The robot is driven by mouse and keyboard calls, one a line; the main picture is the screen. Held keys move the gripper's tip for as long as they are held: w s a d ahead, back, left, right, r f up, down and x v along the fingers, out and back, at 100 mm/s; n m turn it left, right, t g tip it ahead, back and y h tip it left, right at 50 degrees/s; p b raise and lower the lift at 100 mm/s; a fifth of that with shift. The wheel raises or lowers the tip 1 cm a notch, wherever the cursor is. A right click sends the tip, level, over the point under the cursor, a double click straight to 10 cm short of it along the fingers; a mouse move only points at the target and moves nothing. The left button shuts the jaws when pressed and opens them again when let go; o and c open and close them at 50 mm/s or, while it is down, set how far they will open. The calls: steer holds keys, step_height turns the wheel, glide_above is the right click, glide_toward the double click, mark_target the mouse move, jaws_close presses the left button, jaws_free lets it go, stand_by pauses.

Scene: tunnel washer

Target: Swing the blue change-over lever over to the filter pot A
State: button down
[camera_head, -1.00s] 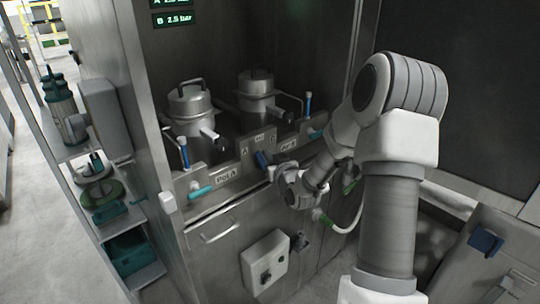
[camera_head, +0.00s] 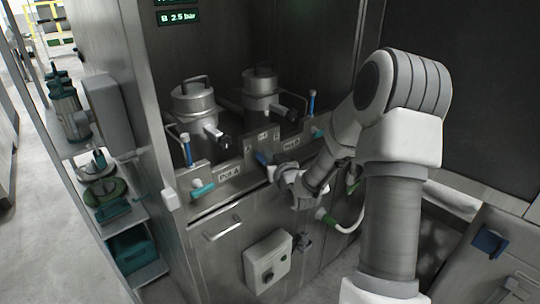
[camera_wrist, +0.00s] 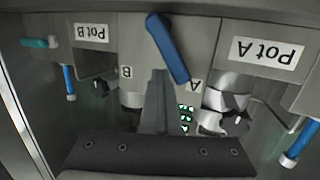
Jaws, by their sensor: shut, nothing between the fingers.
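The blue change-over lever (camera_head: 263,158) sits on the steel front panel between the Pot A and Pot B plates. In the upside-down wrist view the lever (camera_wrist: 168,48) lies slanted, one end by the letter A. My gripper (camera_wrist: 157,73) is shut and empty, its tips close beside the lever on the B side; I cannot tell whether they touch. In the head view my gripper (camera_head: 284,174) is just right of the lever. Filter pot A (camera_head: 194,105) is the left lidded steel pot; filter pot B (camera_head: 261,88) stands right of it.
Upright blue-handled valves (camera_head: 186,148) and teal handles (camera_head: 202,189) flank the panel. A shelf (camera_head: 130,215) stands left.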

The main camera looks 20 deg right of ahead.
steer(key=shift+s+a+f+b, duration=0.15)
steer(key=shift+a+b, duration=0.1)
steer(key=shift+a, duration=0.15)
steer(key=shift+s+a+f+b, duration=0.1)
steer(key=shift+a+b, duration=0.1)
steer(key=shift+a, duration=0.15)
steer(key=shift+r, duration=0.35)
steer(key=shift+s, duration=0.1)
steer(key=s+r+b, duration=0.1)
steer(key=s, duration=0.8)
steer(key=shift+s+r, duration=0.25)
steer(key=shift+s, duration=0.15)
